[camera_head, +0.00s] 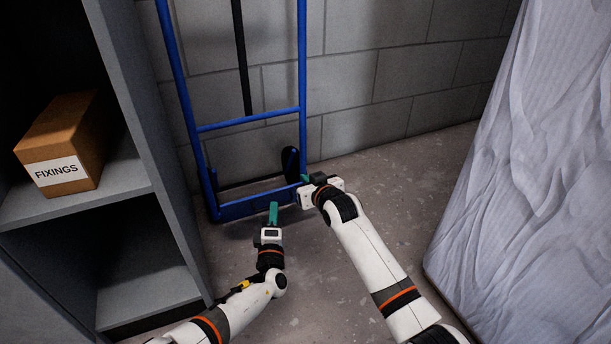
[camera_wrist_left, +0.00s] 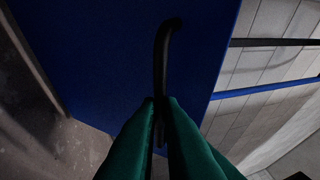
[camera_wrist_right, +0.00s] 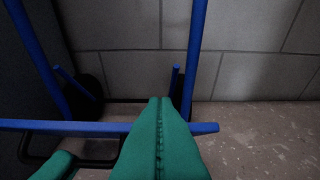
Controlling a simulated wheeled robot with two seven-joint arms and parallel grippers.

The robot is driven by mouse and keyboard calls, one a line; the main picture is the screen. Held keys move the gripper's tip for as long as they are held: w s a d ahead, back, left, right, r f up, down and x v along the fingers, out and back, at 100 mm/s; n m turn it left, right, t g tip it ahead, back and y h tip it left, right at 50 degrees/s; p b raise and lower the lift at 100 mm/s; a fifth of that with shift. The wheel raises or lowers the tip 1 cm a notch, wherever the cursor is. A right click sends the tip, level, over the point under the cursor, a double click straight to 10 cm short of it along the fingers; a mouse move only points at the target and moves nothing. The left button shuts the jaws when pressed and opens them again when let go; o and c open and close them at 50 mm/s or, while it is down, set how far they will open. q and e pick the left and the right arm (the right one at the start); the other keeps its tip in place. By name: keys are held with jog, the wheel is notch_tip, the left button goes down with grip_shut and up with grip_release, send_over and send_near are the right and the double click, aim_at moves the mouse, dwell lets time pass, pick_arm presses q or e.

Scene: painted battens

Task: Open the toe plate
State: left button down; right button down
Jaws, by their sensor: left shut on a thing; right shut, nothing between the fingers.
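A blue hand truck (camera_head: 248,122) stands upright against the block wall. Its blue toe plate (camera_head: 240,209) is at the bottom of the frame and shows almost edge-on from above. In the left wrist view the plate (camera_wrist_left: 130,50) is a broad blue face with a bent black handle (camera_wrist_left: 162,60). My left gripper (camera_head: 273,208) is in front of the plate, its green fingers (camera_wrist_left: 160,112) shut on that handle. My right gripper (camera_head: 306,179) is shut and empty near the plate's right end. In the right wrist view its closed fingers (camera_wrist_right: 160,104) overlap the plate's blue edge (camera_wrist_right: 80,127); contact is unclear.
A grey shelf unit (camera_head: 150,130) stands close on the left, with a cardboard box (camera_head: 65,143) labelled FIXINGS. A large object under a pale sheet (camera_head: 520,160) stands on the right. Bare concrete floor (camera_head: 390,180) lies between it and the hand truck.

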pick_arm(q)
jog(key=c, duration=1.6)
grip_release()
jog(key=shift+a+f, duration=0.2)
jog(key=shift+f, duration=0.35)
jog(key=shift+a+f, duration=0.2)
jog(key=shift+f, duration=0.35)
jog(key=shift+o, duration=0.2)
jog(key=shift+w+r, duration=0.1)
pick_arm(e)
jog(key=shift+d+f, duration=0.1)
jog(key=shift+f, duration=0.45)
pick_arm(q)
jog(key=shift+d+r, duration=0.1)
